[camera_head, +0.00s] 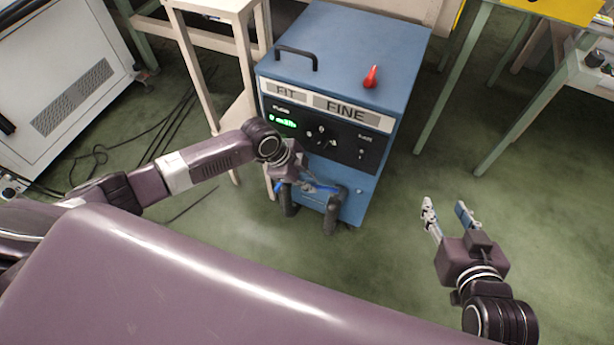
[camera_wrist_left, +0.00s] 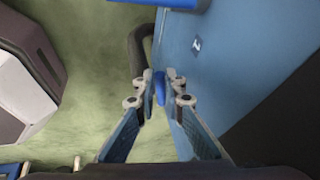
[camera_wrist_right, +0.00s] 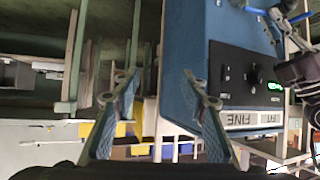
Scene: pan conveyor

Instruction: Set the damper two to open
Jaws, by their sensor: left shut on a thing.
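The blue machine (camera_head: 340,50) has a panel with knobs and a green display. Two dark curved pipes come out low on its front, one left (camera_head: 289,203) and one right (camera_head: 333,213), with blue handles beside them. My left gripper (camera_head: 303,184) is at this low front. In the left wrist view its fingertips (camera_wrist_left: 160,92) are closed around a small blue handle (camera_wrist_left: 160,86), beside a dark pipe (camera_wrist_left: 138,48). My right gripper (camera_head: 447,214) is open and empty, apart from the machine, as the right wrist view (camera_wrist_right: 158,84) also shows.
A red object (camera_head: 371,77) and a black handle (camera_head: 297,56) are on the machine's top. A wooden stand (camera_head: 215,45) is at its left, a green-legged table (camera_head: 455,90) at its right. Dark cables (camera_head: 160,135) lie on the floor. Floor around my right gripper is clear.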

